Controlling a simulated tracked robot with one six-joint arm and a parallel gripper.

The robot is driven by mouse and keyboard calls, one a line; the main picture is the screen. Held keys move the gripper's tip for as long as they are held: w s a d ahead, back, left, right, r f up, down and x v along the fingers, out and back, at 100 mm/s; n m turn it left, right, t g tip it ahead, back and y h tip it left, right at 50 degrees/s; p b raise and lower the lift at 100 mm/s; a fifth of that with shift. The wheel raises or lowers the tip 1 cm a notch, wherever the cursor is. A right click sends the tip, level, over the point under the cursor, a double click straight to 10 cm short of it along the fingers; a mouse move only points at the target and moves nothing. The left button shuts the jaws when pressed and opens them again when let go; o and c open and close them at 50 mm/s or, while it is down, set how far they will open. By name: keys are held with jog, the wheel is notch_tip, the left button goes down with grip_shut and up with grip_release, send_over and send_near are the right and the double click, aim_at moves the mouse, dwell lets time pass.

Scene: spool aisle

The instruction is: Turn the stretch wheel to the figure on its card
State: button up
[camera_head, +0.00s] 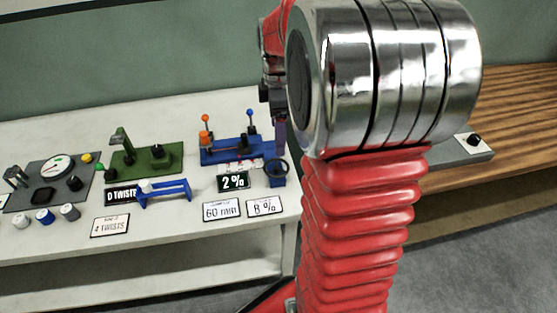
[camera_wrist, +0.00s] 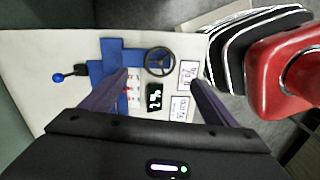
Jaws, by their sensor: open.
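The stretch wheel (camera_head: 276,167) is a small dark handwheel on a blue block at the right end of the blue machine (camera_head: 225,150). In the wrist view the wheel (camera_wrist: 160,61) shows whole, with spokes. A dark display (camera_head: 233,182) beside it reads 2 %. The white card (camera_head: 264,207) in front reads 8 %. It also shows in the wrist view (camera_wrist: 188,74). My gripper (camera_wrist: 161,82) is open and empty, its two fingers spread on either side of the display and wheel as seen from above. In the head view my gripper (camera_head: 279,138) hangs above the wheel, apart from it.
A 60 mm card (camera_head: 221,211) lies left of the 8 % card. Orange and blue knobbed levers stand on the blue machine. A green machine (camera_head: 146,160), a blue bracket (camera_head: 165,192) and a grey gauge panel (camera_head: 52,183) stand farther left. A wooden bench (camera_head: 520,110) is at right.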

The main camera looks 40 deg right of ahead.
aim_at(278, 167)
notch_tip(278, 167, down, 12)
jog(key=shift+r, duration=0.1)
dwell(0.4)
jog(key=c, duration=1.1)
